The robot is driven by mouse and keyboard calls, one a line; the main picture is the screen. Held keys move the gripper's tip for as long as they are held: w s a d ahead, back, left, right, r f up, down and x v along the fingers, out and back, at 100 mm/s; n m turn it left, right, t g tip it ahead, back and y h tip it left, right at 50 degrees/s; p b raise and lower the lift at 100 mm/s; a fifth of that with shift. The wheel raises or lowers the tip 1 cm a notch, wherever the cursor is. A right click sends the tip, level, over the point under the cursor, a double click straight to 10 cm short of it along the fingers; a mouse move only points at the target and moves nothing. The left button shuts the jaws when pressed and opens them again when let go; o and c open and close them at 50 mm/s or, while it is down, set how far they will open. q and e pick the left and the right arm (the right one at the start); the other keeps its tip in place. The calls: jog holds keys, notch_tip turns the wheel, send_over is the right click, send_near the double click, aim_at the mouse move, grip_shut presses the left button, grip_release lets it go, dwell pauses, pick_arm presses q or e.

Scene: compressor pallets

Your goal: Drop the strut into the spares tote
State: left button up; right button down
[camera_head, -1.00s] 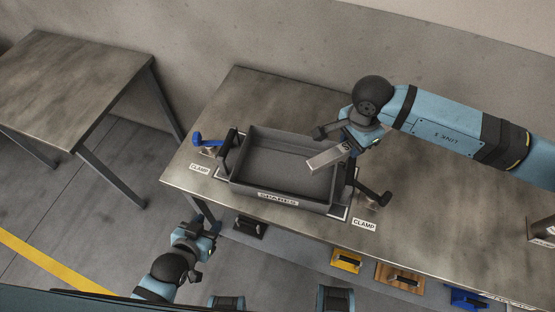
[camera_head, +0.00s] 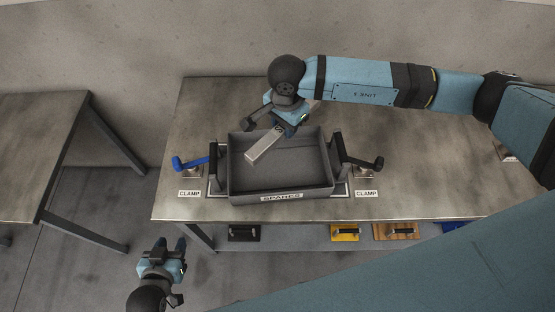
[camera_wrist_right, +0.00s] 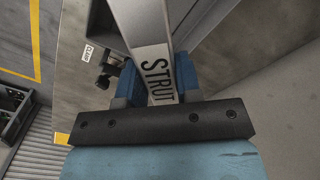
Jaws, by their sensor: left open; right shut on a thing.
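The strut (camera_head: 264,147) is a light grey metal bar. My right gripper (camera_head: 286,124) is shut on it and holds it tilted over the spares tote. In the right wrist view the strut (camera_wrist_right: 143,30) runs between the blue fingers, with the lettering STRUT near the grip. The spares tote (camera_head: 282,196) is a dark grey open bin with a SPARES label on its front, on the table between two clamps. Its visible floor is empty. My left gripper (camera_head: 176,252) is open and empty, low in front of the table's left end.
A clamp with a blue handle (camera_head: 190,162) stands left of the tote, and one with a dark handle (camera_head: 365,162) stands right. Several coloured items, including a yellow one (camera_head: 345,233), lie on a lower shelf. Another table (camera_head: 40,150) stands left.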

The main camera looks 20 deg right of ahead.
jog(key=shift+d+f, duration=0.1)
jog(key=shift+f, duration=0.65)
notch_tip(320, 180, down, 4)
jog(key=shift+f+b, duration=0.1)
jog(key=shift+b, duration=0.7)
jog(key=c, duration=0.7)
grip_release()
jog(key=shift+c, duration=0.2)
notch_tip(320, 180, up, 13)
jog(key=b, duration=0.2)
jog(key=shift+f+b, duration=0.2)
jog(key=shift+b, duration=0.15)
jog(key=shift+r, duration=0.6)
